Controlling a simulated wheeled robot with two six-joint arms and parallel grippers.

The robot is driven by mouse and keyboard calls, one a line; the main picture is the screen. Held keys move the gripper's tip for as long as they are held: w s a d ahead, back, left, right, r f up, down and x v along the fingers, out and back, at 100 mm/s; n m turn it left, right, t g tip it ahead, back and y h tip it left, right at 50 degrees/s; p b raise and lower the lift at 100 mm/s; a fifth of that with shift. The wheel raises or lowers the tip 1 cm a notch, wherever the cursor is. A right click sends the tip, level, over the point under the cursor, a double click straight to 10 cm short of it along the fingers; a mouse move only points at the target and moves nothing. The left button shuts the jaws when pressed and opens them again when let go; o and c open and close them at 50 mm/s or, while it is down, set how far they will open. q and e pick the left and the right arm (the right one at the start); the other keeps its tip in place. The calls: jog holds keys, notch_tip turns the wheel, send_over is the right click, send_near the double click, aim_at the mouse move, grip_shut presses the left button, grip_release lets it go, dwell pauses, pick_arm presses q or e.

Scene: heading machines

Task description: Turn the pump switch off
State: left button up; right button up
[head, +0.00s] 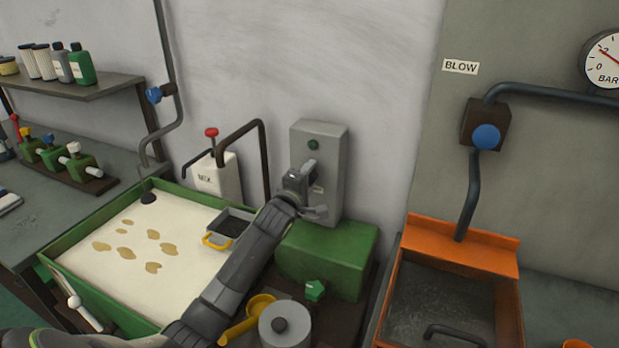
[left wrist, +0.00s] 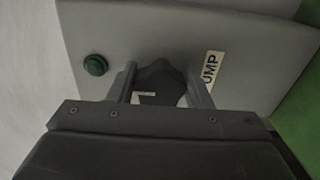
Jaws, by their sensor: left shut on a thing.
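The grey pump switch box (head: 326,150) stands against the wall on a green block. It carries a dark green round lamp (head: 312,144), also seen in the left wrist view (left wrist: 95,65). My left gripper (head: 303,182) is at the front of the box. In the left wrist view its fingers are shut on the black rotary switch knob (left wrist: 157,80), one on each side. A white mark shows on the knob. A label reading "UMP" (left wrist: 210,70), its first letter hidden, is beside it. The knob is mostly hidden by the gripper in the head view.
A green-rimmed tank (head: 60,247) of pale liquid with brown patches lies left of my arm. A white can (head: 218,178) with a red knob and a dark bent pipe stand behind it. An orange basin (head: 461,248) is at right, below a blue valve knob (head: 486,137).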

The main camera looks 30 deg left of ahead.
dwell(0.4)
pick_arm(q)
jog(key=o, duration=1)
jog(key=shift+s, duration=0.1)
jog(key=s+d+b, duration=0.1)
jog(key=s+b, duration=0.1)
jog(key=s, duration=1.5)
jog(key=shift+s, duration=0.15)
